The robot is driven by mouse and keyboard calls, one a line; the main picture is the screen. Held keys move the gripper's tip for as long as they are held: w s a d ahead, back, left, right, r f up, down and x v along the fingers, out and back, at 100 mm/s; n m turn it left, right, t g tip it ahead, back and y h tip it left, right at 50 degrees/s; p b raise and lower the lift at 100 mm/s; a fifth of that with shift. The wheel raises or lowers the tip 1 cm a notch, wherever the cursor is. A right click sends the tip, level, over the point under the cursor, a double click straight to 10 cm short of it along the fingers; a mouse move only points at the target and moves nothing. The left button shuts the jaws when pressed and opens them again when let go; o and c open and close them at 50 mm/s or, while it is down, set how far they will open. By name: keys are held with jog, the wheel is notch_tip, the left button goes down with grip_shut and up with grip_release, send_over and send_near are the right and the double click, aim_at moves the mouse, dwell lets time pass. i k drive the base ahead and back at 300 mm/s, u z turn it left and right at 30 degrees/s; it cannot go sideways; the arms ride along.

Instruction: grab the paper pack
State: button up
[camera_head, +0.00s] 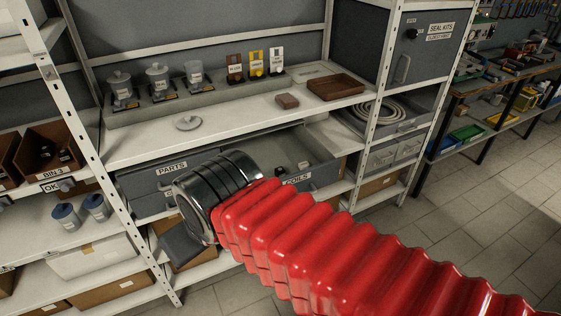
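I cannot tell for certain which item is the paper pack. A small brown block-like pack (287,101) lies flat on the white shelf, left of a brown tray (336,87). Three upright labelled items stand behind it in a grey rack: a brown one (235,68), a yellow one (256,64) and a white one (277,61). My red arm reaches in from the lower right to a dark metal wrist. Part of my gripper (182,245) shows as a dark block below the wrist, well below these items and apart from them. Its fingers are not clear.
Several lidded pots (158,82) stand at the rack's left. A grey round lid (188,122) lies on the shelf. A white upright (375,115) borders the right side; floor (450,225) is clear there.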

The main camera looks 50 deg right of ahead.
aim_at(302, 166)
jog(key=u, duration=0.3)
jog(key=i, duration=1.05)
jog(key=z, duration=0.15)
